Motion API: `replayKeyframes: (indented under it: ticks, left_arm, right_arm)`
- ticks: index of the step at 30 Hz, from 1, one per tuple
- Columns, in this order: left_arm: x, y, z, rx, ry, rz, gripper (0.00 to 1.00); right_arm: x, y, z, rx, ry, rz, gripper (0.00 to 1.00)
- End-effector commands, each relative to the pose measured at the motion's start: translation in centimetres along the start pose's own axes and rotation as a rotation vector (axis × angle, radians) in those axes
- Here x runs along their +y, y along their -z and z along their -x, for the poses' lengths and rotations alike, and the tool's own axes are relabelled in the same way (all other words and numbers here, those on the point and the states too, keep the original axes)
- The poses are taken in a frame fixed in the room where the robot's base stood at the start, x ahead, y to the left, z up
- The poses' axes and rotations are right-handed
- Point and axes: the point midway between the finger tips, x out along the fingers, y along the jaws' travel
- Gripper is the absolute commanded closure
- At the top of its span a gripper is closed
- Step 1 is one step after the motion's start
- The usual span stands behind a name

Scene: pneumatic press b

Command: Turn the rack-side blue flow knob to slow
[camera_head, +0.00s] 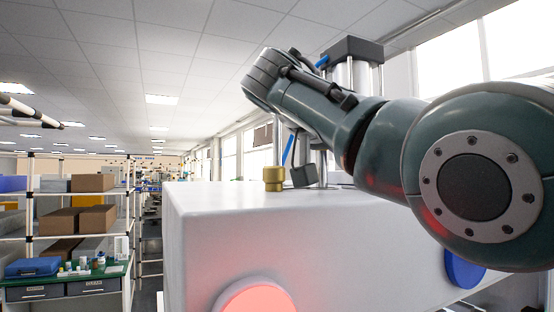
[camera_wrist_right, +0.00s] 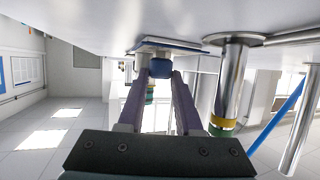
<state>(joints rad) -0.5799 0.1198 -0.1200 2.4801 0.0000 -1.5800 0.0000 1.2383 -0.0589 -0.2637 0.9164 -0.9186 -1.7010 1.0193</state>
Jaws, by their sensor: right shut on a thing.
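The blue flow knob (camera_wrist_right: 160,68) shows in the right wrist view, between the fingertips of my right gripper (camera_wrist_right: 160,76). The two fingers are shut on it, one on each side. It sits by a plate with a blue edge (camera_wrist_right: 172,43). In the head view my right arm reaches over the white press housing (camera_head: 230,220) toward the press cylinder (camera_head: 352,75); its gripper and the held knob are hidden there. I cannot read the knob's setting. My left gripper is in neither view.
A metal column (camera_wrist_right: 231,85) with a yellow and teal collar stands close right of the fingers, with a blue hose (camera_wrist_right: 277,118) beyond. The housing carries a brass fitting (camera_head: 274,179), a glowing red button (camera_head: 257,299) and a blue button (camera_head: 464,270). A shelf rack (camera_head: 80,190) stands left.

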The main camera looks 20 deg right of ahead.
Motion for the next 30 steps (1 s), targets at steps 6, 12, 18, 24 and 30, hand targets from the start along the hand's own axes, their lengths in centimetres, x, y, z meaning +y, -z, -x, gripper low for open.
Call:
replayKeyframes:
  ticks: [6,12,18,24,30]
  left_arm:
    - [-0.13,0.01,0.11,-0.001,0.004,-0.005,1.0]
    - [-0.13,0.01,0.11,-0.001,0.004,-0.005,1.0]
    - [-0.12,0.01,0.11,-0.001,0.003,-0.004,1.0]
    - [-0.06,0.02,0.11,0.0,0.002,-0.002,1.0]
    - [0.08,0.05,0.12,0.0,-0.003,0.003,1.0]
  right_arm:
    - [-0.07,-0.1,0.02,-0.004,-0.031,-0.012,1.0]
    - [-0.08,-0.12,-0.02,-0.004,-0.037,-0.015,1.0]
    - [-0.08,-0.14,-0.05,-0.005,-0.037,-0.015,1.0]
    - [-0.07,-0.13,-0.07,-0.004,-0.037,-0.015,0.52]
    - [-0.06,-0.08,-0.07,-0.003,-0.037,-0.015,0.36]
